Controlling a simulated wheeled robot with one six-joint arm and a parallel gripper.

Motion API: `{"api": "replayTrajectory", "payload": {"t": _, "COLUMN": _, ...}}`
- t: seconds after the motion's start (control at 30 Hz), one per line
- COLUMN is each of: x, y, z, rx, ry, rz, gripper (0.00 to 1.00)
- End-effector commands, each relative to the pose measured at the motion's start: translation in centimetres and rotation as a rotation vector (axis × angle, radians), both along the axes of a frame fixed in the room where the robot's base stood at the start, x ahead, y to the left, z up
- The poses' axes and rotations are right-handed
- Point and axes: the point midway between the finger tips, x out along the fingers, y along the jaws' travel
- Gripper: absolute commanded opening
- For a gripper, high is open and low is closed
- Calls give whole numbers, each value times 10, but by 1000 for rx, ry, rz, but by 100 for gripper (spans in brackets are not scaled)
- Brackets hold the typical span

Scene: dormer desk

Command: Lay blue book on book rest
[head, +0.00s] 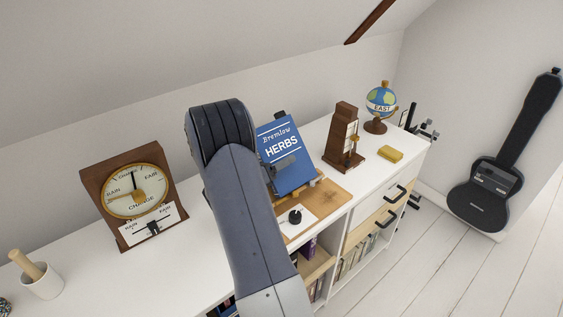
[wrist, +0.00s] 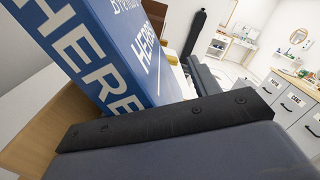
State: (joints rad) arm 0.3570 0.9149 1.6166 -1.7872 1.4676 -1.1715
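The blue book (head: 291,179), with white lettering "Bremlow HERBS", stands tilted in the head view, cover facing me. Its lower edge is at a light wooden ledge, seemingly the book rest (head: 314,185); I cannot tell whether they touch. My gripper (head: 284,164) is at the book's lower left part, one finger across the cover. In the wrist view, the book (wrist: 115,45) shows its cover and spine, with my gripper's fingers (wrist: 190,96) on either side of its thickness. The far finger is mostly hidden. The gripper looks closed on the book.
A brown clock-like weather dial (head: 135,195) stands left of my arm. Right of the book are a wooden metronome-like stand (head: 343,135), a globe (head: 382,100) and a yellow block (head: 390,153). A white card with a black knob (head: 295,217) lies in front of the ledge.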

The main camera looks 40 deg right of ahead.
Motion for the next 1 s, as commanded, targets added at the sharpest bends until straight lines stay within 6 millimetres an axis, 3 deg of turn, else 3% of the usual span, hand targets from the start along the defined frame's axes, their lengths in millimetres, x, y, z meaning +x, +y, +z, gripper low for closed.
{"api": "replayTrajectory", "payload": {"t": 0.03, "x": -4, "y": 3, "z": -35, "rx": 56, "ry": 56, "rz": 10, "gripper": 56}}
{"api": "replayTrajectory", "payload": {"t": 0.27, "x": -2, "y": 20, "z": -32, "rx": 48, "ry": 49, "rz": 14, "gripper": 56}}
{"api": "replayTrajectory", "payload": {"t": 0.7, "x": 3, "y": 99, "z": -7, "rx": 4, "ry": -1, "rz": 9, "gripper": 56}}
{"api": "replayTrajectory", "payload": {"t": 1.0, "x": 2, "y": 112, "z": 1, "rx": -5, "ry": -10, "rz": 0, "gripper": 56}}
